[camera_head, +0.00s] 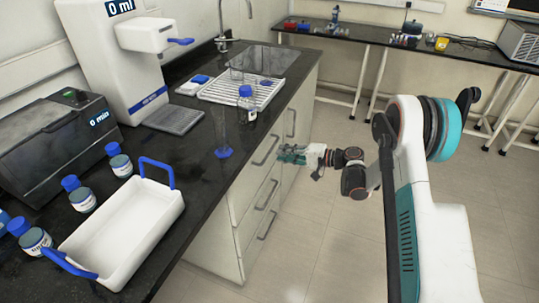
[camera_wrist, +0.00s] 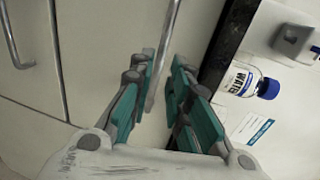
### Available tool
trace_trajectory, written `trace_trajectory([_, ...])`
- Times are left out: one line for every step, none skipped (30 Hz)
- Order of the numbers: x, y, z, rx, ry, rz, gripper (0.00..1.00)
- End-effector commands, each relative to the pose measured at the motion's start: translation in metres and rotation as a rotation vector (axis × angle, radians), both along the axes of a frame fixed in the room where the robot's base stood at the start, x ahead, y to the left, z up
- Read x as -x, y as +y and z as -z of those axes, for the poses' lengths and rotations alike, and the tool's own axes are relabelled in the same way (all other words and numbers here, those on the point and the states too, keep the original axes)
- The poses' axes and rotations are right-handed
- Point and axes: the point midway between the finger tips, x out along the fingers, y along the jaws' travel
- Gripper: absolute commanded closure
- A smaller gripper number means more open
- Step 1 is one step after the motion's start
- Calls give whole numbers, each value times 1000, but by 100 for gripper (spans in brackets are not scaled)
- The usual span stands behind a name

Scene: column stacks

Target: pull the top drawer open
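The top drawer (camera_head: 246,177) is in the cabinet under the black counter, and its front looks flush with the cabinet. Its metal bar handle (camera_head: 265,150) also shows in the wrist view (camera_wrist: 165,50), running between my two teal fingers. My gripper (camera_head: 281,153) is at the drawer front, beside the handle. In the wrist view my gripper (camera_wrist: 162,62) is open, with a gap on each side of the bar. Whether either finger touches the bar cannot be told.
Lower handles (camera_head: 267,194) sit beneath. The black counter (camera_head: 205,158) overhangs above, bearing a water bottle (camera_head: 246,103), a white tray with blue handles (camera_head: 179,214) and a dispenser (camera_head: 118,50). The floor (camera_head: 325,235) before the cabinet is clear.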

Motion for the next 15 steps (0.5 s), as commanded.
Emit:
trace_trajectory([-3, 11, 5, 0, 0, -2, 83])
trace_trajectory([-5, 16, 6, 0, 0, -2, 83])
trace_trajectory([-7, 23, 8, 0, 0, -2, 83])
trace_trajectory([-9, 27, 9, 1, 1, -2, 83])
trace_trajectory([-11, 32, 9, 1, 1, -2, 83])
trace_trajectory([-13, 38, 10, 1, 1, -2, 83])
trace_trajectory([-14, 42, 11, 1, 1, -2, 83])
trace_trajectory([-16, 45, 12, 1, 1, -1, 83])
trace_trajectory([-17, 49, 13, 1, 1, -1, 83])
trace_trajectory([-18, 51, 13, 1, 1, -1, 83])
trace_trajectory([-19, 54, 13, 1, 0, 0, 83])
trace_trajectory([-20, 57, 14, 1, 0, 0, 83])
trace_trajectory([-21, 58, 14, 1, 0, 0, 83])
trace_trajectory([-21, 59, 14, 1, 0, 0, 83])
trace_trajectory([-22, 60, 14, 1, 0, 0, 83])
